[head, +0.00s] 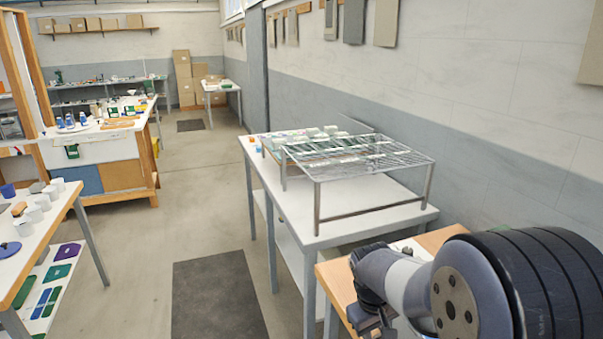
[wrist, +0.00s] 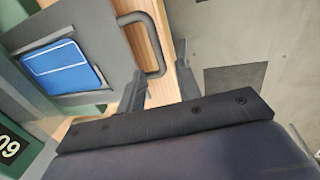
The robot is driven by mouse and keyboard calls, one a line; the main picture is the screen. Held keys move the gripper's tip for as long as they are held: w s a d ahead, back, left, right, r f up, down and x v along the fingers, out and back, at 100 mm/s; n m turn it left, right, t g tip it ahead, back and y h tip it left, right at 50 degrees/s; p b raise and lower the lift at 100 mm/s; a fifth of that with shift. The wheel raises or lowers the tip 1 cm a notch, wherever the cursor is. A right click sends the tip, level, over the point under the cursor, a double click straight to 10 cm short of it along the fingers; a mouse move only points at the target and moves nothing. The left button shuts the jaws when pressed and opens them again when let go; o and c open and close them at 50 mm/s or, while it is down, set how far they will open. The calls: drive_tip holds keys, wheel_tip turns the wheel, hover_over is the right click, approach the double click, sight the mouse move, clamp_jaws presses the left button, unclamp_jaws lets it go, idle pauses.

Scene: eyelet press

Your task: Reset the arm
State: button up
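My arm is at the lower right of the head view, bent over a wood-edged table (head: 447,239). A grey panel (wrist: 95,28) with a dark bar handle (wrist: 157,45) lies beyond the fingers. The left fingertip appears close to the handle's lower end; I cannot tell whether they touch. A blue piece with a white line (wrist: 62,66) sits on the panel.
A white table (head: 300,205) with a wire rack (head: 375,165) stands just beyond my arm, along the wall. A green part marked 09 (wrist: 10,148) is at the wrist view's lower left. Open floor with a dark mat (head: 217,297) lies left of the tables.

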drive_tip(key=shift+d+f, duration=0.25)
drive_tip(key=shift+f, duration=1)
drive_tip(key=shift+w+d, duration=0.25)
drive_tip(key=shift+d, duration=0.15)
